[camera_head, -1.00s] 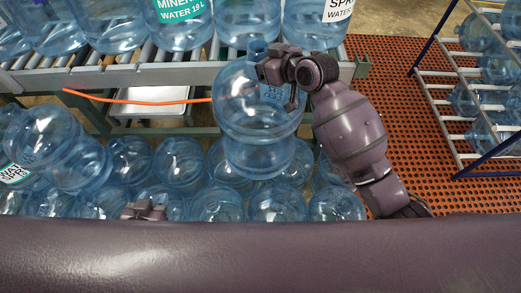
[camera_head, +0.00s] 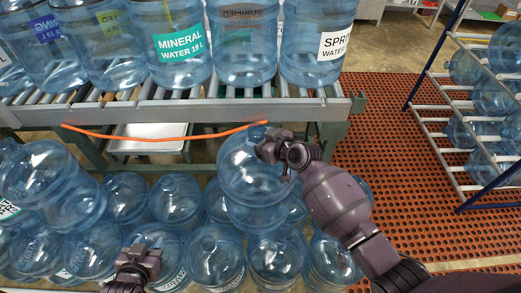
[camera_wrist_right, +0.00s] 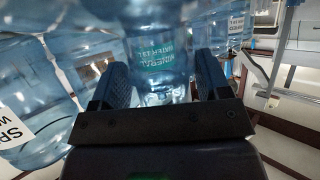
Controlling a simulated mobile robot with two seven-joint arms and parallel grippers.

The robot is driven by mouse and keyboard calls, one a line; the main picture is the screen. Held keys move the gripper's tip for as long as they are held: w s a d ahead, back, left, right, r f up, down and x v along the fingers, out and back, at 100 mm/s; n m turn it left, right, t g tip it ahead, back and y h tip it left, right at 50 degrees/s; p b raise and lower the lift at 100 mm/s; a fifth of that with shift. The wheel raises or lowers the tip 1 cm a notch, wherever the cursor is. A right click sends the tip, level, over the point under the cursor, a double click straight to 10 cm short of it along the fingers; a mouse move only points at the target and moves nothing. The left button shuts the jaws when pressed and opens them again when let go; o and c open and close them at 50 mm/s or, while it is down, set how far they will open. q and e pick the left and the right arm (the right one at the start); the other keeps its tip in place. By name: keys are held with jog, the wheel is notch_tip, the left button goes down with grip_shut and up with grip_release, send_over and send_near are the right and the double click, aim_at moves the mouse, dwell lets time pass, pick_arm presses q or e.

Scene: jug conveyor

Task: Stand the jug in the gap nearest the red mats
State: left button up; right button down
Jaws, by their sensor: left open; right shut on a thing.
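My right gripper (camera_head: 272,148) is shut on a clear blue jug (camera_head: 243,175), holding it at its upper part in front of the conveyor rail, over jugs on the floor. In the right wrist view, the right gripper's fingers (camera_wrist_right: 163,82) flank clear blue plastic with a teal label behind it. My left gripper (camera_head: 138,262) is open and empty above the floor jugs at lower left. Red mats (camera_head: 385,150) cover the floor at right. The conveyor (camera_head: 210,110) carries a row of upright jugs; I cannot make out a clear gap, and the held jug hides part of the floor group.
Several jugs (camera_head: 215,255) crowd the floor before the conveyor. The rightmost conveyor jug (camera_head: 315,50) stands near the conveyor's end. An orange hose (camera_head: 165,137) hangs along the rail. A rack (camera_head: 425,110) with jugs stands at right. The mat between is clear.

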jog(key=shift+f+b, duration=0.55)
jog(key=shift+f, duration=1.4)
jog(key=shift+f, duration=0.15)
jog(key=shift+c, duration=0.4)
grip_release()
jog(key=shift+f, duration=0.1)
